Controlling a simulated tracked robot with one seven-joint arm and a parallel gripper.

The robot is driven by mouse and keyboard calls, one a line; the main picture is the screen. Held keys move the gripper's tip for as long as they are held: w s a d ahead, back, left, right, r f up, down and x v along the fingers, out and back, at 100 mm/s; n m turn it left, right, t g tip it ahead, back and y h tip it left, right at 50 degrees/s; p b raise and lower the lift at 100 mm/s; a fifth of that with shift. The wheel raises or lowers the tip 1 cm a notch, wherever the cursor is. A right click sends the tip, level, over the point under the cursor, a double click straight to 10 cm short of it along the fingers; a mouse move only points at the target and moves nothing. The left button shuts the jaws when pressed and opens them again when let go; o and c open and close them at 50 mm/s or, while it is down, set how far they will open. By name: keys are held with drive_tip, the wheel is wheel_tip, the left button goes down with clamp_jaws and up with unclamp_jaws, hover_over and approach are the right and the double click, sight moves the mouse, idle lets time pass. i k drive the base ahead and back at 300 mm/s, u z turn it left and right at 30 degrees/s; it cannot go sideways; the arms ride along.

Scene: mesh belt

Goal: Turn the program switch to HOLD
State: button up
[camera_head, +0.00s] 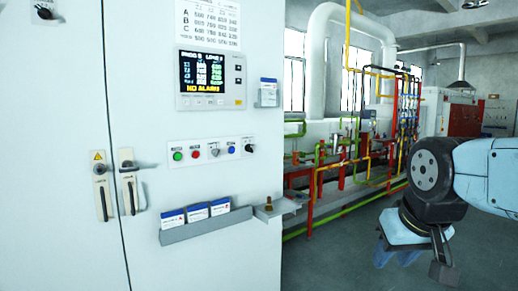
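A white control cabinet (150,110) fills the left half of the view. On its front is a pale button plate (205,158) with a green button (177,155), a red button (195,153), a small dark-centred control (213,151), a blue button (231,149) and a black selector knob (249,147) at the right end. Another black knob (44,12) is at the top left. The labels are too small to read, so I cannot tell which is the program switch or its setting. My gripper (420,265) hangs at the lower right, well away from the cabinet; its fingers are unclear.
A display panel (211,80) reading "NO ALARMS" is above the buttons. Two handles (103,188) are at the left. A ledge with several card boxes (197,213) and a small shelf (275,208) stick out below. Coloured pipes (350,150) stand behind. Floor between cabinet and arm looks clear.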

sight(248, 148)
drive_tip(key=i, duration=0.9)
drive_tip(key=u, duration=0.05)
